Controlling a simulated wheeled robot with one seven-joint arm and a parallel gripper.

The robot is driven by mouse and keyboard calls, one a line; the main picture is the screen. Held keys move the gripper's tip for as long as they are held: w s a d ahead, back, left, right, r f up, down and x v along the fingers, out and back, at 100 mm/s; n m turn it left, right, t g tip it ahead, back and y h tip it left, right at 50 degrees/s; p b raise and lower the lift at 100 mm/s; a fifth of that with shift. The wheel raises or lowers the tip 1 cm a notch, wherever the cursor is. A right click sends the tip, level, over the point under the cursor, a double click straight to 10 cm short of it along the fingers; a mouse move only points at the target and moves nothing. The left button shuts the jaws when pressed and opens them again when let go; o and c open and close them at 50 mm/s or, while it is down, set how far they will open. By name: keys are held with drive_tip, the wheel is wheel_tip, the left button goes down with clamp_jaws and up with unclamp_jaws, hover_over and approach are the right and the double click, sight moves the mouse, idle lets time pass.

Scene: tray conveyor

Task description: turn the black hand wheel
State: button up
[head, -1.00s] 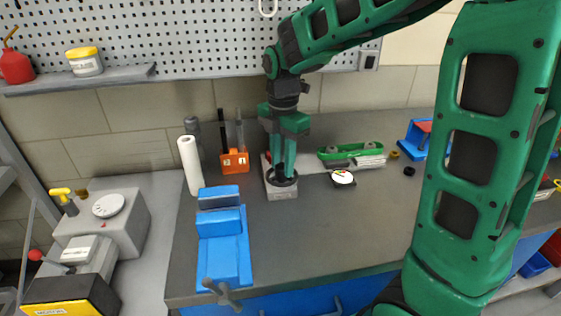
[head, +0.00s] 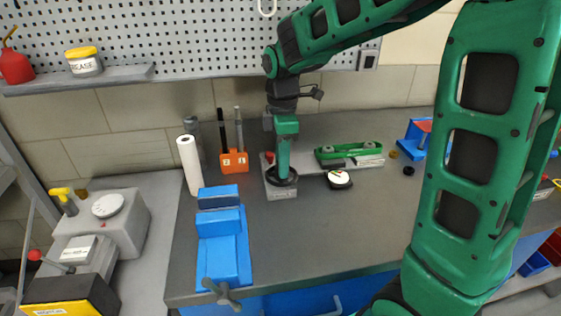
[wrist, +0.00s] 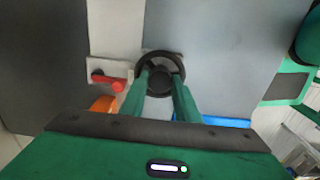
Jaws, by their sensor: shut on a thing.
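The black hand wheel (head: 290,182) lies flat on a small light-grey block (head: 282,194) on the bench. My gripper (head: 284,172) points straight down over it, with its green fingers reaching the wheel. In the wrist view the wheel (wrist: 162,54) shows as a dark ring with a hub. The fingertips of my gripper (wrist: 162,80) come to the near part of the ring, one on each side of the hub, and are shut on the wheel. The fingers hide part of the rim.
A blue vise (head: 222,245), a white roll (head: 189,165) and an orange holder (head: 234,162) stand left.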

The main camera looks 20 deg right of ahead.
drive_tip(key=m, duration=0.6)
drive_tip(key=shift+w+r+m, duration=0.15)
drive_tip(key=shift+w+m, duration=0.1)
drive_tip(key=shift+m, duration=0.05)
drive_tip(key=m, duration=1.2)
drive_tip(key=shift+m, duration=0.3)
drive_tip(key=m, duration=0.5)
drive_tip(key=shift+a+m, duration=0.1)
drive_tip(key=shift+m, duration=0.2)
drive_tip(key=shift+s, duration=0.1)
drive_tip(key=o, duration=1)
drive_tip(key=shift+o, duration=0.2)
wheel_tip(320, 180, up, 10)
drive_tip(key=shift+r, duration=0.25)
